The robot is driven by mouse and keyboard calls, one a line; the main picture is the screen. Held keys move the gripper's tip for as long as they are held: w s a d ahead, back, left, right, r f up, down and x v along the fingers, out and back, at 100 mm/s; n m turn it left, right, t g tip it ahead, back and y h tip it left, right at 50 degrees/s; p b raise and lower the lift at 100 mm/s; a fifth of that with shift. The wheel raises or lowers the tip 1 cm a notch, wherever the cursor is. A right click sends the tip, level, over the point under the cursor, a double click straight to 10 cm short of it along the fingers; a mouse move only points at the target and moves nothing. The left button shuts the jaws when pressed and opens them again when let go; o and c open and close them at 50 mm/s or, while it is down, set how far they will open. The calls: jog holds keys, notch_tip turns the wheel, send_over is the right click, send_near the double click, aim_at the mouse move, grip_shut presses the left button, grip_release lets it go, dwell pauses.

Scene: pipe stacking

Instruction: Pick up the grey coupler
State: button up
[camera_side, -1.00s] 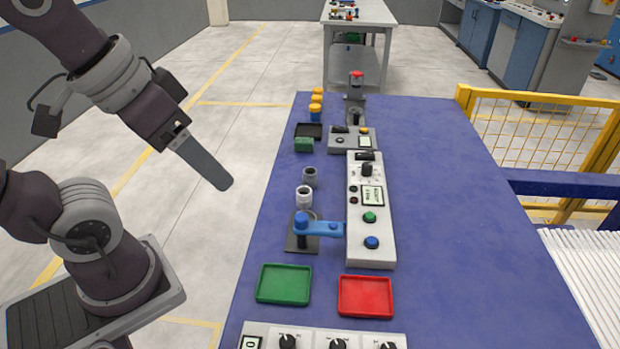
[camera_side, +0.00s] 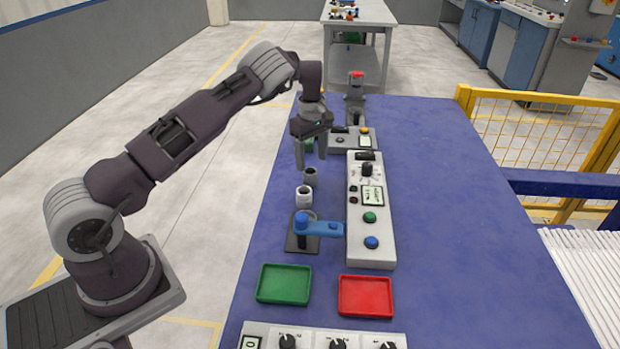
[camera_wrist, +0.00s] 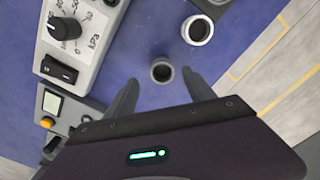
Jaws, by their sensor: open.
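The grey coupler (camera_side: 310,176) is a small dark grey hollow cylinder standing upright on the blue table. In the wrist view the grey coupler (camera_wrist: 162,72) shows its dark round opening, near and between the fingertips. My gripper (camera_side: 311,161) points down above the coupler, with its fingers apart and nothing visibly held. In the wrist view my gripper (camera_wrist: 160,79) has one finger on each side of the coupler's line. I cannot tell whether the fingertips reach down to its height.
A white coupler (camera_side: 304,197) stands close in front of the grey one. A grey control panel (camera_side: 370,222) lies to the right. A blue lever device (camera_side: 318,228), a green tray (camera_side: 284,284) and a red tray (camera_side: 366,297) are nearer. The table's right side is clear.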

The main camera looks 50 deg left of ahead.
aim_at(310, 171)
jog(key=f, duration=0.5)
jog(key=shift+s+a+f, duration=0.1)
jog(key=shift+s+f, duration=0.1)
jog(key=shift+f, duration=0.05)
grip_shut()
jog(key=shift+r, duration=0.15)
